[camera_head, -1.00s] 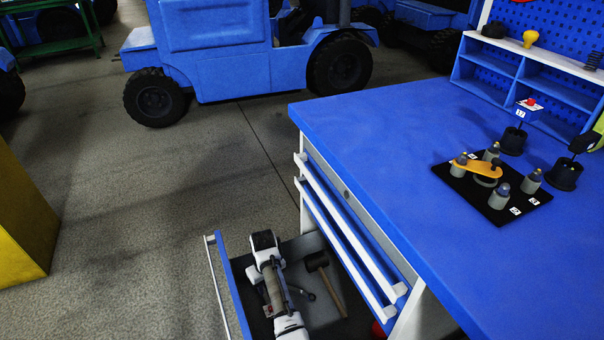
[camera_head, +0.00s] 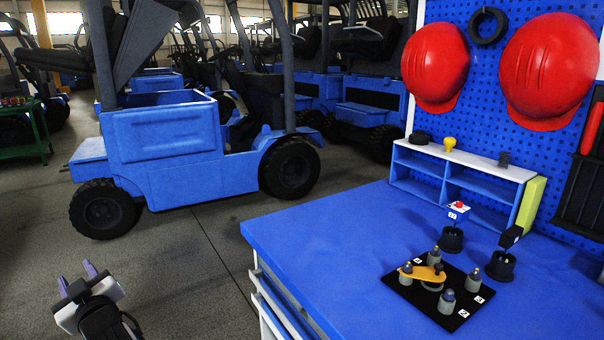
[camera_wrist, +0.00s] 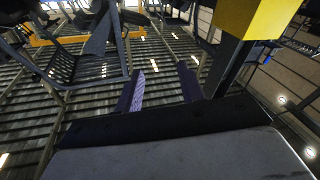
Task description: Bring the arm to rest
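My gripper (camera_head: 77,278) is at the lower left in the head view, left of the blue workbench and pointing up. Its two purple-grey fingers are apart with nothing between them. They also show apart and empty in the wrist view (camera_wrist: 159,90), against a ceiling-like background. My gripper touches nothing that I can see. Most of my arm is outside the head view.
A blue workbench (camera_head: 330,230) stands at right. On it are a black plate (camera_head: 415,299) with grey posts and an orange lever (camera_head: 424,273), two black cups and a shelf (camera_head: 470,165). A blue vehicle (camera_head: 165,135) stands behind. The floor (camera_head: 190,270) between is clear.

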